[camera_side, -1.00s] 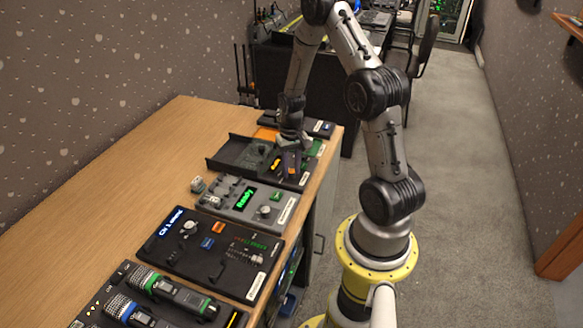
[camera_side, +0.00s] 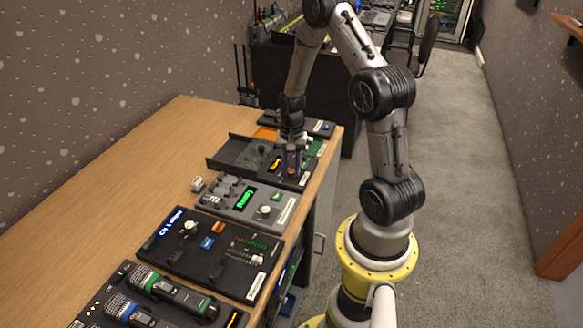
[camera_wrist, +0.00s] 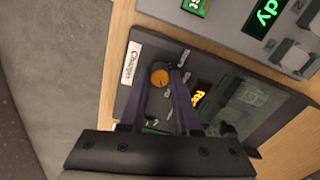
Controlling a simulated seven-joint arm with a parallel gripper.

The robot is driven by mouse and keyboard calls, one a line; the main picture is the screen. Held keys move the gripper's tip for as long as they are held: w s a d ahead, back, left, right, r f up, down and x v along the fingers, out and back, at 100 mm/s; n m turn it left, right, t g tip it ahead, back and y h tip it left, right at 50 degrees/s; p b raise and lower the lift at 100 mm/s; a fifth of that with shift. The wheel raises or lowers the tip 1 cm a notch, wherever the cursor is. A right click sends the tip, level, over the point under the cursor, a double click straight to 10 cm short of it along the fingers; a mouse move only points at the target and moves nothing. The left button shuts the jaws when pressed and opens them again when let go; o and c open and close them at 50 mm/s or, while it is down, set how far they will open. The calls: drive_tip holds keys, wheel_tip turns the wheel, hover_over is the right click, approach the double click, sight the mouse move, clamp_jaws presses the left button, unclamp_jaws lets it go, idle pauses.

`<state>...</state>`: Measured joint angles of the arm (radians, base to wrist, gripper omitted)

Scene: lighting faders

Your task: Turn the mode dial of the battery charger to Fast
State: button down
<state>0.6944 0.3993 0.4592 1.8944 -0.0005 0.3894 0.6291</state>
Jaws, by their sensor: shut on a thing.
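The battery charger (camera_side: 231,163) is a dark panel on the desk; in the wrist view its front edge carries a white "Charger" label (camera_wrist: 131,62). The mode dial (camera_wrist: 159,77) is a small round orange-topped knob, with small labels around it that are too small to read. My gripper (camera_wrist: 160,76) has its two purple fingers on either side of the dial and is shut on it. A small display (camera_wrist: 200,98) shows orange text, partly readable.
A grey device with a green "Ready" display (camera_side: 245,198) sits in front of the charger. Nearer are a black panel with knobs (camera_side: 210,255) and a microphone tray (camera_side: 160,300). Another dark device (camera_side: 320,128) lies behind. The desk's left side is clear.

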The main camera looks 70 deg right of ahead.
sight(292, 171)
drive_tip(key=shift+r, duration=0.1)
drive_tip(key=c, duration=0.6)
unclamp_jaws()
drive_tip(key=shift+c, duration=0.2)
wheel_tip(292, 171, up, 14)
